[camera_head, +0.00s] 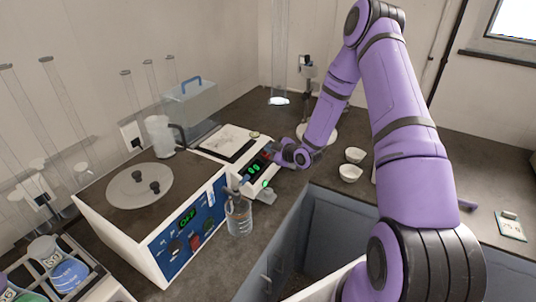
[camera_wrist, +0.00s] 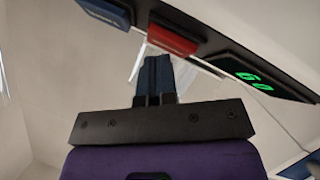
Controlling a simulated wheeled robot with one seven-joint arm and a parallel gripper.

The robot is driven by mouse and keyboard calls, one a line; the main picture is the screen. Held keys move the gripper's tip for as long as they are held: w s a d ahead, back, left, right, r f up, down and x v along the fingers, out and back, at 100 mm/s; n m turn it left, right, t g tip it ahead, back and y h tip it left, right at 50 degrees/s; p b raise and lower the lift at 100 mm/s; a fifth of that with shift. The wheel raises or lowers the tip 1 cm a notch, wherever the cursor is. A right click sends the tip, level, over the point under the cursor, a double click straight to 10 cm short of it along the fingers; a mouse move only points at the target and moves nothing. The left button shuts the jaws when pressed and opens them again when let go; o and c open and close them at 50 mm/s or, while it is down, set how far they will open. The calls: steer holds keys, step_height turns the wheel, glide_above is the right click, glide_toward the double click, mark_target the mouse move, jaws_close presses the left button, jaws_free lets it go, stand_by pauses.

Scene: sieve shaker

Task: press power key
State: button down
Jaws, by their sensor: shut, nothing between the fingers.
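The white device (camera_head: 240,178) with a green lit display (camera_head: 254,169) stands on the dark bench. In the wrist view its dark panel edge carries a red key (camera_wrist: 172,38), a blue key (camera_wrist: 107,12) and a green display (camera_wrist: 255,82). No label on the keys is readable. My gripper (camera_head: 276,155) is at the right end of this panel. In the wrist view the shut, empty fingertips (camera_wrist: 156,62) point at the red key, just below it in the picture. I cannot tell whether they touch it.
A white box (camera_head: 120,240) with a blue panel and a round lid stands to the left. Two white bowls (camera_head: 351,164) sit to the right of my gripper. A clear box with a blue handle (camera_head: 190,103) stands behind.

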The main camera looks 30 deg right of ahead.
steer(key=shift+s+d+r, duration=0.15)
steer(key=shift+s+r, duration=0.1)
steer(key=shift+r, duration=0.3)
steer(key=shift+s+d+r, duration=0.25)
steer(key=shift+s+r, duration=0.1)
steer(key=shift+r, duration=0.55)
steer(key=shift+s+d+r, duration=0.2)
steer(key=shift+s+r, duration=0.2)
steer(key=shift+r, duration=0.5)
steer(key=shift+s+d+r, duration=0.25)
steer(key=shift+s+r, duration=0.1)
steer(key=shift+r, duration=0.55)
